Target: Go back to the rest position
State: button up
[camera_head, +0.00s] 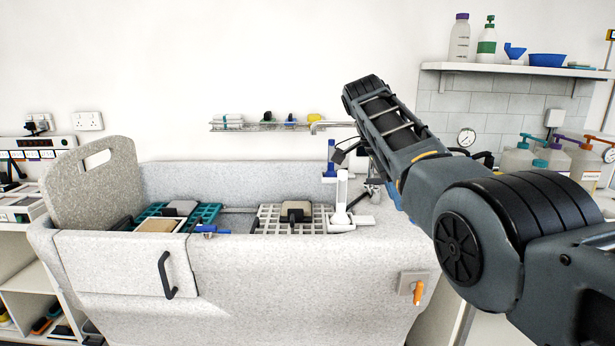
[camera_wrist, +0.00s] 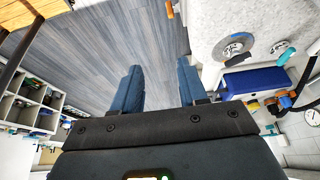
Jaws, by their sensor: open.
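My arm reaches in from the right in the head view, its dark grey links raised in front of the right end of the grooming tub. Its end bends down behind the forearm, so my gripper is mostly hidden there. In the wrist view my gripper (camera_wrist: 160,88) shows two blue fingers spread apart with nothing between them. Grey plank floor (camera_wrist: 130,35) lies beyond the fingers.
The pale speckled tub (camera_head: 290,270) holds slatted racks (camera_head: 268,222). A blue block (camera_wrist: 255,82) and a round drain (camera_wrist: 233,46) show right of the fingers. Cubbies (camera_wrist: 35,105) stand at left. Shelf bottles (camera_head: 487,42) and pump bottles (camera_head: 516,160) stand right.

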jog(key=s+f+n+t+y, duration=0.1)
jog(key=s+f+n+t, duration=0.15)
jog(key=f, duration=1.15)
jog(key=s+f+n+t+y, duration=0.1)
jog(key=s+f+n, duration=0.2)
jog(key=f, duration=1.1)
jog(key=s+f+n+t+y, duration=0.1)
jog(key=s+f+n+t, duration=0.35)
jog(key=s+f, duration=1.2)
jog(key=s+d+r+n+t+y, duration=0.1)
jog(key=s+r+n, duration=0.15)
jog(key=s, duration=0.95)
jog(key=s+d+r+n+t+y, duration=0.1)
jog(key=s+r+n+t, duration=0.15)
jog(key=s, duration=0.85)
jog(key=s+r+n+t, duration=0.1)
jog(key=s+r, duration=0.7)
jog(key=r, duration=0.4)
jog(key=s+d+r+n+t, duration=0.1)
jog(key=s+r+n+t, duration=0.1)
jog(key=s+r, duration=0.7)
notch_tip(320, 180, up, 3)
jog(key=shift+r+h, duration=0.15)
jog(key=shift+h, duration=0.15)
